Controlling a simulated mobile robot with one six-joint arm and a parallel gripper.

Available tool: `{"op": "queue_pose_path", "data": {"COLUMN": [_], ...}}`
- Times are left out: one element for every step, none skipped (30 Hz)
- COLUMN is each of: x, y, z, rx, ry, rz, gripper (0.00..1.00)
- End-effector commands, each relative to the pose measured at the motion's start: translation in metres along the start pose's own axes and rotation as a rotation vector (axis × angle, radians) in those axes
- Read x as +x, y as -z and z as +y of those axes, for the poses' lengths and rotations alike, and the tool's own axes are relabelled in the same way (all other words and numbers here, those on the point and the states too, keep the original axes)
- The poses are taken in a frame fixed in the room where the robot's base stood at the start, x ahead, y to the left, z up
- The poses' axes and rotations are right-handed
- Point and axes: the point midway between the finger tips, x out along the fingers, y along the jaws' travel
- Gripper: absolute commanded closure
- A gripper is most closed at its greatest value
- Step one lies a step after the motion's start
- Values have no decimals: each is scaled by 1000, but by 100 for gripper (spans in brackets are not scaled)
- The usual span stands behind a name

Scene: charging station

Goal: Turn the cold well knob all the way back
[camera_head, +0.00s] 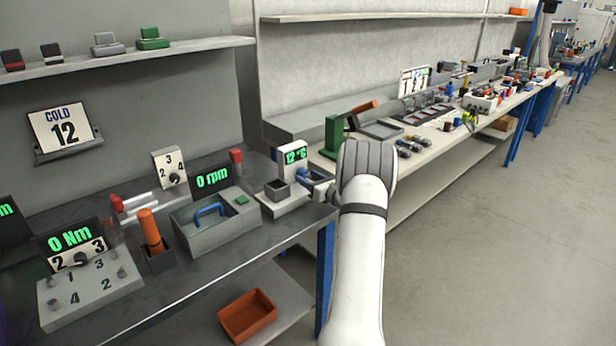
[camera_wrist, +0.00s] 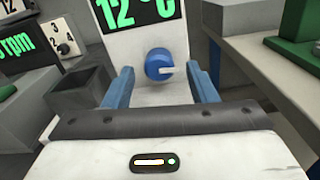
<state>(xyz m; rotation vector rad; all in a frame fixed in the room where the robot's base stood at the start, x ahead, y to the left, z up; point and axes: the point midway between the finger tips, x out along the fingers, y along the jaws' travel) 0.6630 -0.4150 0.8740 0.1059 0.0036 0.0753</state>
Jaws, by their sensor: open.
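The cold well (camera_head: 287,193) is a pale unit on the bench with a dark square well and an upright panel reading 12 °C in green. Its blue knob (camera_wrist: 159,64) with a white pointer shows below the display in the wrist view; the pointer points right. My gripper (camera_wrist: 163,85) is open, with one blue finger on each side of the knob and gaps between. In the head view my gripper (camera_head: 313,182) is at the panel's right side, and the knob is hard to make out there. A card (camera_head: 63,130) on the wall reads COLD 12.
A grey box with a blue handle (camera_head: 210,210) and an rpm display stands left of the cold well. A green stand (camera_head: 333,137) is on the bench behind at right. An orange bin (camera_head: 247,316) sits on the lower shelf.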

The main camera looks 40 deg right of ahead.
Motion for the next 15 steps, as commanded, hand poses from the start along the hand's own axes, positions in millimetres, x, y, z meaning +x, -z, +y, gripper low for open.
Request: {"op": "queue_pose_path", "data": {"x": [6,8,11,13,14,15,15,16,16,16,16,16,16,16,16], "y": [0,0,0,0,0,0,0,0,0,0,0,0,0,0,0], "z": [0,1,1,1,1,1,1,1,1,1,1,1,1,1,1], "rx": [-1,0,0,0,0,0,0,0,0,0,0,0,0,0,0], "ry": [-2,-2,-1,-1,-1,-1,-1,-1,-1,-1,-1,-1,-1,-1,-1], "rz": [-1,0,1,1,1,1,1,1,1,1,1,1,1,1,1], "gripper": [48,48,48,48,48,48,48,48,48,48,48,48,48,50,54]}}
